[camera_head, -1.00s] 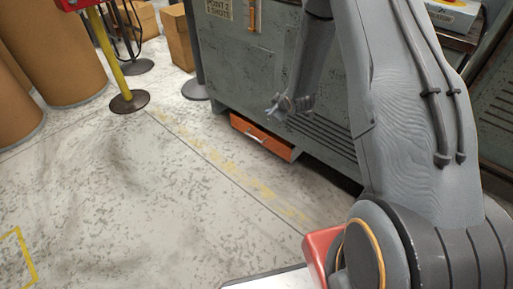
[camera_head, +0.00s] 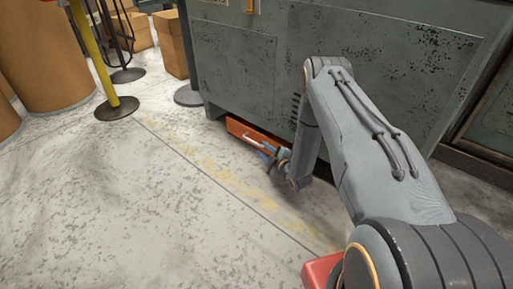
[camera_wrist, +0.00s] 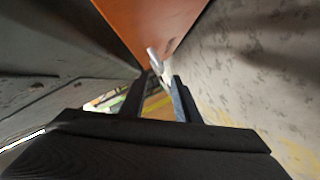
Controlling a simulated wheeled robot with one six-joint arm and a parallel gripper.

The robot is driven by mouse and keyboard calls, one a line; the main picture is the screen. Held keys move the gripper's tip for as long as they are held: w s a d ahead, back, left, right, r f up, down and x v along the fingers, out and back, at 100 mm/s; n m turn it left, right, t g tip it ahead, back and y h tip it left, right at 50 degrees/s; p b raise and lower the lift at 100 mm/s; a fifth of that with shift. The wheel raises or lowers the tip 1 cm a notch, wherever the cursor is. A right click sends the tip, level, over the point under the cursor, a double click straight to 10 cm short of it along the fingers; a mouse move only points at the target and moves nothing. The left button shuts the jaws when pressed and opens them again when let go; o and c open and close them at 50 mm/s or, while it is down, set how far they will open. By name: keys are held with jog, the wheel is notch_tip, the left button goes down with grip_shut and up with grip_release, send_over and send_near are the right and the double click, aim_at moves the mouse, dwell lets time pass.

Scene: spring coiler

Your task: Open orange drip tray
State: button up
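The orange drip tray (camera_head: 236,128) sits low at the base of the grey machine, just above the floor. Its pale bar handle (camera_head: 252,140) is on the front face. In the wrist view the tray's orange front (camera_wrist: 150,22) fills the top middle, and the handle (camera_wrist: 154,59) shows near the fingertips. My gripper (camera_head: 266,149) is in front of the tray, close to the handle. In the wrist view its two dark fingers (camera_wrist: 159,79) are apart, with the handle at or just beyond the tips. I cannot tell whether they touch it. My gripper and forearm hide the tray's right part.
The grey machine cabinet (camera_head: 235,65) rises directly above the tray. A yellow post on a round base (camera_head: 117,108), cardboard boxes (camera_head: 171,44) and brown drums (camera_head: 45,55) stand to the left. The floor (camera_head: 130,200) in front of the tray is clear.

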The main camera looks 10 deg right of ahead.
aim_at(258, 145)
jog(key=b+x, duration=0.3)
jog(key=x, duration=0.3)
jog(key=shift+w+a, duration=0.15)
jog(key=shift+w, duration=0.2)
grip_shut()
